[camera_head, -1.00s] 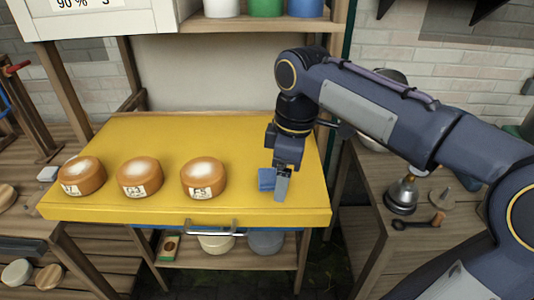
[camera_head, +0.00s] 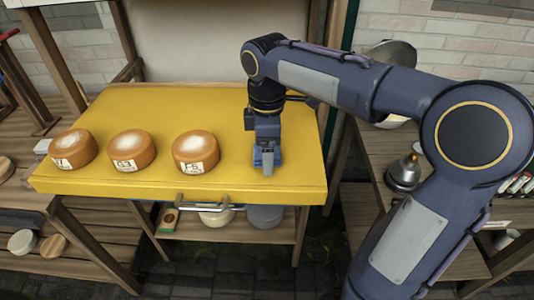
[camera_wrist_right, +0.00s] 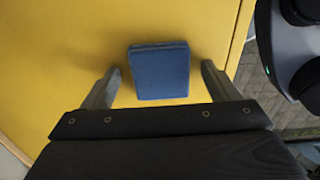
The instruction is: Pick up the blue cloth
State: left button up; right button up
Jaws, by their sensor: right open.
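The blue cloth (camera_wrist_right: 160,71) is a small folded block lying on the yellow table top. In the head view the cloth (camera_head: 277,157) is largely hidden behind my right gripper (camera_head: 265,163). In the right wrist view my right gripper (camera_wrist_right: 160,88) is open, with one finger on each side of the cloth's near part. A gap shows between the cloth and each finger, so the gripper holds nothing. My left gripper is not in view.
Three orange cheese wheels (camera_head: 195,152) with white tops and labels stand in a row on the yellow table (camera_head: 220,110), left of the gripper. A wooden side table (camera_head: 380,160) with a metal bell-shaped item (camera_head: 404,173) stands at the right.

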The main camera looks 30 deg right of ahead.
jog(key=c, duration=1.1)
jog(key=shift+o, duration=0.2)
jog(key=shift+r, duration=0.1)
jog(key=shift+r, duration=0.55)
jog(key=r, duration=0.2)
jog(key=shift+s+a+r, duration=0.1)
jog(key=shift+a+r, duration=0.1)
jog(key=shift+r, duration=0.15)
jog(key=s+a+r, duration=0.9)
jog(key=s, duration=0.1)
jog(key=shift+a, duration=0.2)
